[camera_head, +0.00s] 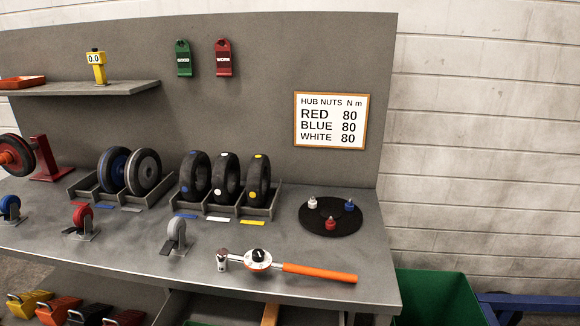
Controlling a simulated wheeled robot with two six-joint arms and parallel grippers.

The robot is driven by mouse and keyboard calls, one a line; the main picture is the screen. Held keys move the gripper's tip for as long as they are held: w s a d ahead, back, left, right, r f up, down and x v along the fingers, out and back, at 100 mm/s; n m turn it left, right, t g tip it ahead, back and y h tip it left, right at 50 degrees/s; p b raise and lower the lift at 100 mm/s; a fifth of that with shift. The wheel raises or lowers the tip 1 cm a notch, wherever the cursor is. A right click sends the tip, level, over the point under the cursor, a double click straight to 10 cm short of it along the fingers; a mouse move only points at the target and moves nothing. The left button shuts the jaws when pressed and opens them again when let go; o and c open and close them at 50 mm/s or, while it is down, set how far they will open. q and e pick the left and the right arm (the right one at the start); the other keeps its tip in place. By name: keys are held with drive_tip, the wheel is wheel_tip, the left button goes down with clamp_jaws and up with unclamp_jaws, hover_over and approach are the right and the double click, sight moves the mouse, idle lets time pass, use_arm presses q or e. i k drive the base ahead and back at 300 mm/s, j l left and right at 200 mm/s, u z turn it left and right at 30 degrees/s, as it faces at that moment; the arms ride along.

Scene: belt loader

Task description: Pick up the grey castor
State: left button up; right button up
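The grey castor (176,234) stands upright on its metal plate near the front edge of the bench, left of the torque wrench. It looks unobstructed and nothing is touching it. A red castor (82,217) and a blue castor (11,208) stand further left on the same bench. Neither of my grippers shows in the head view.
A torque wrench (290,268) with an orange handle lies right of the grey castor. Behind are racks (262,211) of wheels and tyres. A black disc (345,226) with coloured nuts sits at the right. A green bin (440,284) stands beyond the bench's right end.

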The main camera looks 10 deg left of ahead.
sight(176, 227)
drive_tip(key=j+u, duration=0.1)
drive_tip(key=u, duration=0.85)
